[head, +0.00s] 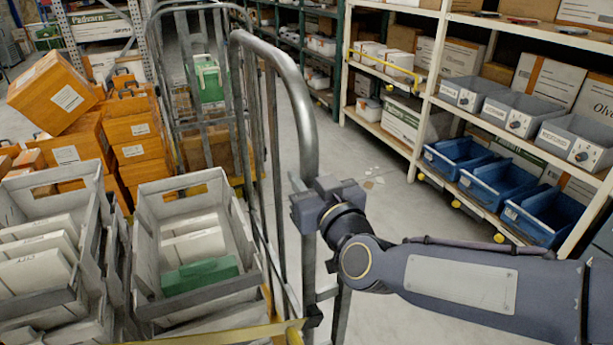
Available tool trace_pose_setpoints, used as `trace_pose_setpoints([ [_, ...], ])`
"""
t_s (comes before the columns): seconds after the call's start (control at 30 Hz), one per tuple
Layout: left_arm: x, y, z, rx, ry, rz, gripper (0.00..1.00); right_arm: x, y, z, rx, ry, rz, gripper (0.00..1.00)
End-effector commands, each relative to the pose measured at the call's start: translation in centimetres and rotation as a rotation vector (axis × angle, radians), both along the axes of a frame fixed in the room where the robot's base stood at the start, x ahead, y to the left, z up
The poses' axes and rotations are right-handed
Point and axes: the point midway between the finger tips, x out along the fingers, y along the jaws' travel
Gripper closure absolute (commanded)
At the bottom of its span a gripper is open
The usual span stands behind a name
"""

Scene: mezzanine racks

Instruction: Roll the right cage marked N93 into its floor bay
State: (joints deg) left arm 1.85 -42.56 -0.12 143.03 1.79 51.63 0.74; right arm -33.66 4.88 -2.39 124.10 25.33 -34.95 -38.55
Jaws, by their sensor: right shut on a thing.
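A grey metal roll cage (305,115) stands close in front of me, its bent tube frame rising at the middle of the head view. My right gripper (310,205) is shut on the upright post of this cage, with its arm coming in from the right. The cage holds a grey crate (152,205) with white packs and a green item. No N93 mark can be read on it. A second roll cage (160,75) stands behind it, with a green container and a cardboard box inside. The floor bay cannot be made out. My left gripper is out of view.
Orange boxes (52,95) are stacked at the left, beside another grey crate (100,177) of white packs. A cream rack (424,98) with grey and blue bins stands along the right.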

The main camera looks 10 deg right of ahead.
Motion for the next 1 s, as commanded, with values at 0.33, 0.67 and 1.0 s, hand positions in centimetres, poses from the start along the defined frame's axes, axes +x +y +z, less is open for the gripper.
trace_pose_setpoints([
  [0.33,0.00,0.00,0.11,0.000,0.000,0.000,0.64,-0.03,-0.08,1.02,0.008,-0.023,-0.004,1.00],
  [0.67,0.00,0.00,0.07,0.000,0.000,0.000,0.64,-0.02,-0.07,0.67,0.006,-0.015,-0.003,0.51],
  [1.0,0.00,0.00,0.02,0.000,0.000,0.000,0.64,-0.79,-0.33,0.43,0.006,-0.009,-0.002,0.51],
])
